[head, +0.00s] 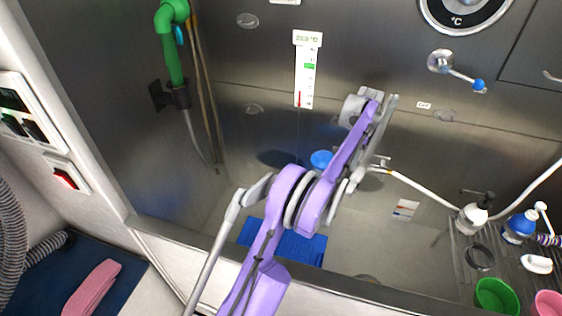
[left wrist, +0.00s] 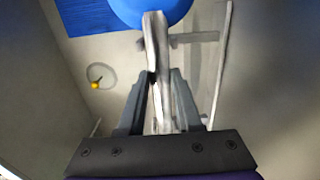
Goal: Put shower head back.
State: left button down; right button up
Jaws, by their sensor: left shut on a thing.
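The shower head has a round blue head (left wrist: 150,8) and a pale, straight handle (left wrist: 155,45). My left gripper (left wrist: 160,78) is shut on that handle, with the blue head beyond the fingertips. In the head view the blue head (head: 321,158) shows beside my purple arm, over the tub; the arm hides most of the handle and the fingers. A white hose (head: 415,184) runs from near the gripper to the right. A green nozzle (head: 172,55) hangs at the upper left in a black wall holder (head: 181,97). My right gripper is not in view.
A blue mat (head: 305,246) lies on the tub floor. A rack at right holds a soap pump (head: 472,217), a blue bottle (head: 519,228) and a green cup (head: 494,296). A lever tap (head: 441,62) and a thermometer strip (head: 307,70) are on the back wall.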

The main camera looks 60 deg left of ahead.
pick_arm(q)
jog(key=c, duration=0.5)
grip_release()
notch_tip(320, 180, up, 11)
jog(key=shift+f+p, duration=0.1)
jog(key=shift+p, duration=0.75)
jog(key=shift+d, duration=0.1)
